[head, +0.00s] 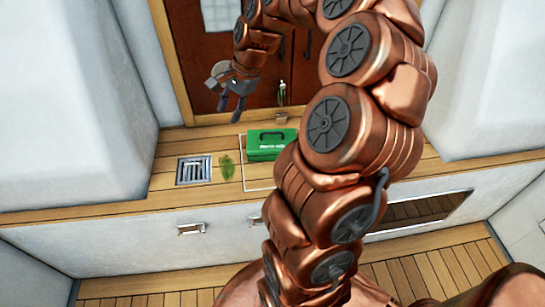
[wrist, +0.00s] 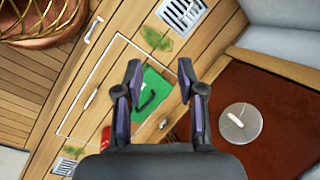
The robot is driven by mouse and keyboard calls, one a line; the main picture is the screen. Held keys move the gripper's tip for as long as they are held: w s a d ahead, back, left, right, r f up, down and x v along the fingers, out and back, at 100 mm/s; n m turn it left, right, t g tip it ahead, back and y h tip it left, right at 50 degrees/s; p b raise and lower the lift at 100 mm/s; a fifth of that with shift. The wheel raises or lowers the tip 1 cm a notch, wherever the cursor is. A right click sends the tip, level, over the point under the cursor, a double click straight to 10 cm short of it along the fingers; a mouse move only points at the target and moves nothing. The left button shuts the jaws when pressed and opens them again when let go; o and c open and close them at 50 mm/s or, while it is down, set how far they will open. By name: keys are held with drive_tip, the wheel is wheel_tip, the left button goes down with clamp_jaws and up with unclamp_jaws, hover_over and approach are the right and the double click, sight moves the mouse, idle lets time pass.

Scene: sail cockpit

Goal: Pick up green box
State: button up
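The green box (head: 271,144) sits on the wooden bench ledge, inside a white outlined rectangle (head: 244,176). It has a dark handle on top and pale lettering on its front. My arm hides part of its right side in the head view. My gripper (head: 237,108) is above and to the left of the box, fingers pointing down, apart from it. In the wrist view the green box (wrist: 152,96) shows between and beyond the two spread fingers of my gripper (wrist: 158,74). The gripper is open and empty.
A metal drain grate (head: 194,169) and a green leaf (head: 226,167) lie left of the box. Brown doors (head: 205,60) stand behind the ledge. White walls rise at both sides. A red object (wrist: 106,137) shows near the box in the wrist view.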

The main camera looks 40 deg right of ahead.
drive_tip(key=d+f+m+t+b, duration=0.1)
drive_tip(key=d+f+m+b, duration=0.35)
drive_tip(key=d+f, duration=0.45)
drive_tip(key=m+h+b, duration=0.1)
drive_tip(key=m+b, duration=0.2)
drive_tip(key=m, duration=0.2)
approach(275, 133)
wheel_tip(275, 133, down, 2)
drive_tip(key=a, duration=0.1)
drive_tip(key=shift+t, duration=0.3)
drive_tip(key=shift+w+d+x, duration=0.1)
drive_tip(key=shift+w+x, duration=0.1)
drive_tip(key=shift+x, duration=1.7)
drive_tip(key=shift+w+d+x, duration=0.15)
drive_tip(key=shift+w+x, duration=0.05)
drive_tip(key=shift+x, duration=1.65)
drive_tip(key=shift+r, duration=0.15)
clamp_jaws()
